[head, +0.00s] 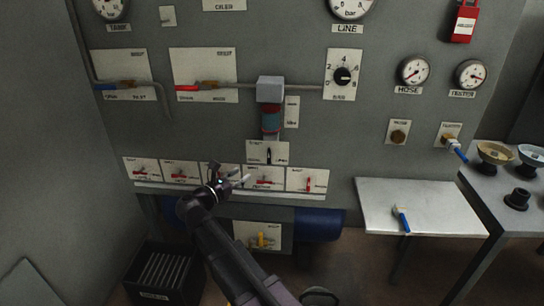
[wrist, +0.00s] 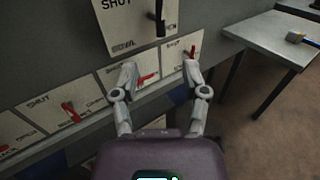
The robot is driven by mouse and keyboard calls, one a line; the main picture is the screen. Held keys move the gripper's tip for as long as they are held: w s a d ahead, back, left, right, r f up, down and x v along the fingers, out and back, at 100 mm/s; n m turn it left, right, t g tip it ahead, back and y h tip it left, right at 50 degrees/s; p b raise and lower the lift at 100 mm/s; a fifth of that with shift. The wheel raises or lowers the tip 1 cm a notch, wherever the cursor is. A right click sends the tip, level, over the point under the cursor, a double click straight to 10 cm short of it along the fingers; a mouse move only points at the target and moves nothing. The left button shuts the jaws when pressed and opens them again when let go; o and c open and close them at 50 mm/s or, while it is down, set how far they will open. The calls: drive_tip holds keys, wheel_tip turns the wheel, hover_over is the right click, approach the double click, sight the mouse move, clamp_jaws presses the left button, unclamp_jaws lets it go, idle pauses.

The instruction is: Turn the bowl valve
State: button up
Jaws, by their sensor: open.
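A plate (head: 256,147) with an upright black lever (head: 269,156) sits directly below the red and blue bowl (head: 271,119) on the panel. My gripper (head: 232,178) is in front of the row of red-lever plates, below and left of the black lever. In the wrist view my gripper (wrist: 159,72) is open and empty, its fingers apart and below the black lever.
Red levers (wrist: 147,80) (wrist: 71,112) sit on plates in a row close beyond my fingers. A ledge (head: 190,191) runs under the row. A side table (head: 420,190) with a blue-handled tool (head: 402,219) stands right. A black crate (head: 166,275) is at lower left.

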sight(268, 158)
drive_tip(key=shift+w+d, duration=0.1)
drive_tip(key=x, duration=1.3)
drive_tip(key=shift+w+d, duration=0.2)
drive_tip(key=shift+w, duration=0.1)
